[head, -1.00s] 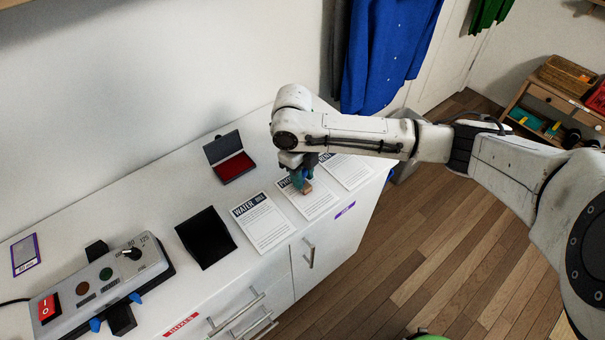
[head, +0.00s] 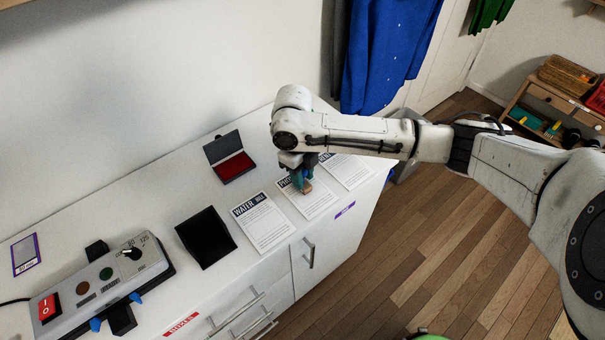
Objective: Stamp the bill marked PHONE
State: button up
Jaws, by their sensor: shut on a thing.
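Three paper bills lie in a row on the white cabinet top. The WATER bill (head: 262,226) is at the left. The bill whose heading starts "PHO" (head: 318,207) is in the middle, its heading partly hidden by my gripper. The third bill (head: 352,172) is at the right, partly behind my arm. My gripper (head: 300,179) is over the middle bill, shut on a stamp (head: 306,188) with a tan wooden base. The stamp is low over this bill; I cannot tell whether it touches the paper. An open ink pad (head: 233,167) with a red surface stands behind the bills.
A black square tray (head: 206,237) lies left of the WATER bill. A grey control box (head: 100,285) with a red switch and a dial is at the front left. A blue shirt (head: 385,50) hangs behind my arm.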

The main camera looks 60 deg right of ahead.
jog(key=shift+r+p, duration=2.8)
jog(key=shift+r, duration=0.7)
